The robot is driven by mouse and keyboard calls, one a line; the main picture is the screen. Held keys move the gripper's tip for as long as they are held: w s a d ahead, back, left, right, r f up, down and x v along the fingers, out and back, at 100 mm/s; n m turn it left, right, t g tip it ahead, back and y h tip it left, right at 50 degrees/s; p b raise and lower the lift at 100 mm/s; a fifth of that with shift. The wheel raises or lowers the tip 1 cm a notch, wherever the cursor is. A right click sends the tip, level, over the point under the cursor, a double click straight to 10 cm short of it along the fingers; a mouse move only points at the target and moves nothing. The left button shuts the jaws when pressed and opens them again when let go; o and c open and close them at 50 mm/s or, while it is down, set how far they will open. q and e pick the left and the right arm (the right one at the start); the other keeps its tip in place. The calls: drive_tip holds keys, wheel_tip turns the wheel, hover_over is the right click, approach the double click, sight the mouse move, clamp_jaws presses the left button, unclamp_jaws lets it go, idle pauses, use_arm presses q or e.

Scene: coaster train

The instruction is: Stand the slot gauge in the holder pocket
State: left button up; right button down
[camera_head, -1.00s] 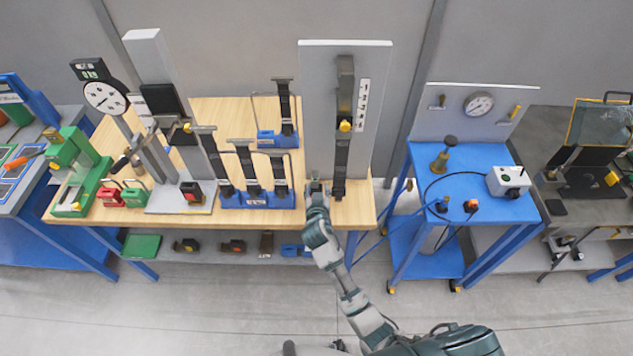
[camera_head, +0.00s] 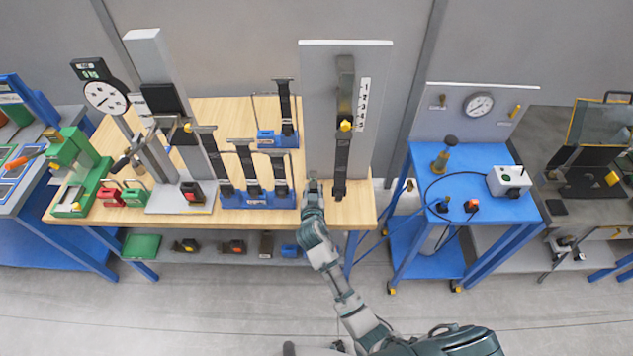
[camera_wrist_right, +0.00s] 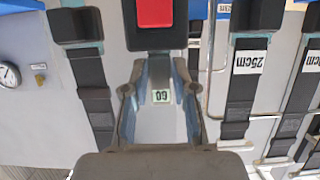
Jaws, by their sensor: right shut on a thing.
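My right gripper (camera_head: 313,184) is low over the bench front, just right of the blue strap holder (camera_head: 257,199). In the right wrist view, which looks upside down, its fingers (camera_wrist_right: 168,62) are shut around a pale piece with a small "60" label (camera_wrist_right: 162,97), apparently the slot gauge. A black block with a red face (camera_wrist_right: 155,14) lies at the fingertips; I cannot tell whether it belongs to the gauge or stands apart. The holder carries upright black straps, one labelled "25cm" (camera_wrist_right: 248,62). Which pocket takes the gauge is unclear. My left gripper is out of view.
A tall grey panel (camera_head: 322,110) with a black strap (camera_head: 341,160) stands close behind and right of the gripper. A grey stand (camera_head: 180,203) with a red-faced buckle is left of the holder. Another blue holder (camera_head: 277,139) stands farther back.

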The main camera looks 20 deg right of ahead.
sight(310, 176)
drive_tip(key=shift+a+r, duration=0.35)
drive_tip(key=shift+r, duration=0.05)
wheel_tip(310, 176, up, 2)
drive_tip(key=shift+w+r+p, duration=0.1)
drive_tip(key=shift+r+p, duration=0.15)
drive_tip(key=shift+p, duration=1)
drive_tip(key=shift+r+p, duration=0.35)
drive_tip(key=shift+a+r+p, duration=0.15)
drive_tip(key=shift+r+p, duration=0.2)
drive_tip(key=shift+r, duration=0.1)
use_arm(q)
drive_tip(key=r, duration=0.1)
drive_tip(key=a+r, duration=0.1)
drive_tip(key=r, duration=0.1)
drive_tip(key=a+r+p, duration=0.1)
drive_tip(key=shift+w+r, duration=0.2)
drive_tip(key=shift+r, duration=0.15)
use_arm(e)
drive_tip(key=shift+r, duration=0.6)
